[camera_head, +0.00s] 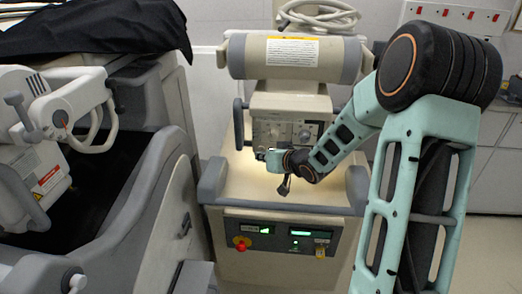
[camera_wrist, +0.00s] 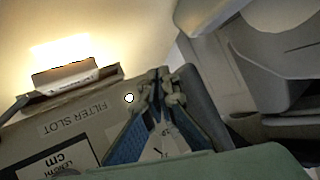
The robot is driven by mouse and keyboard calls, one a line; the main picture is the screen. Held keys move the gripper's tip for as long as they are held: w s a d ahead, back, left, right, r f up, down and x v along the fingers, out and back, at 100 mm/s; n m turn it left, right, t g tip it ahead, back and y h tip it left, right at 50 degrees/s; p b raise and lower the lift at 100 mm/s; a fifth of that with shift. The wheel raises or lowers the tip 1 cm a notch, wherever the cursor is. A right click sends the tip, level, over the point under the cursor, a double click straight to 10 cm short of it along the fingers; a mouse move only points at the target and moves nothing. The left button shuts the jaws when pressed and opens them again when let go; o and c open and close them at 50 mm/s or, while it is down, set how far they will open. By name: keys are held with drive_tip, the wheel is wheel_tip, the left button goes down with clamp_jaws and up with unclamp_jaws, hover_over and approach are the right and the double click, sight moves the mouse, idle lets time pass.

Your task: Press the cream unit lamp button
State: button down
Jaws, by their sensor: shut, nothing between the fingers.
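The cream unit (camera_head: 290,92) stands in the middle of the head view, with its box-shaped lamp head under a thick grey cylinder. In the wrist view, its panel (camera_wrist: 62,130) carries the words "FILTER SLOT" and a "LENGTH cm" label. A small round bright white button (camera_wrist: 129,98) is on this panel; it looks like the lamp button. My gripper (camera_wrist: 162,84) is shut and empty, its tips close to the right of the button. I cannot tell whether they touch the panel. In the head view my arm's end is at the lamp head, with the fingertips not clear.
Warm light falls on the unit's base top (camera_head: 250,178) below the head. The base front has a red knob (camera_head: 241,244) and green displays. A second grey machine (camera_head: 150,200) under a black cover (camera_head: 95,28) stands close on the left. A wall panel (camera_head: 458,18) with red switches is behind.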

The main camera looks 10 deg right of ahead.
drive_tip(key=shift+s, duration=0.1)
drive_tip(key=s, duration=0.1)
drive_tip(key=s+a, duration=0.1)
drive_tip(key=s, duration=0.2)
drive_tip(key=shift+s+a, duration=0.25)
drive_tip(key=shift+s, duration=0.05)
idle(0.4)
